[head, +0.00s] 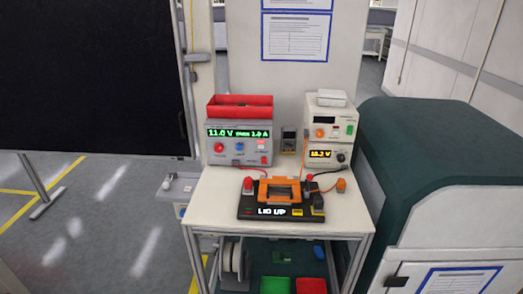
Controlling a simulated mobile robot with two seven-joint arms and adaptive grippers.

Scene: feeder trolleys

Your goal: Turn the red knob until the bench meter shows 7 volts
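The bench meter (238,147) is a grey power supply at the back left of the white trolley top. Its green display (239,133) reads 11.0 V and what looks like 1.0 A. The red knob (219,148) is at the left of its front panel, with a blue knob (239,147) beside it. A second, beige instrument (331,130) at the back right has an orange display that seems to read 10.2 V. Neither of my grippers is in the head view.
A red open bin (240,112) sits on the power supply. A black fixture with an orange clamp (278,188) stands at the front, wired by red and black leads. A dark green-topped cabinet (425,145) stands close at right.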

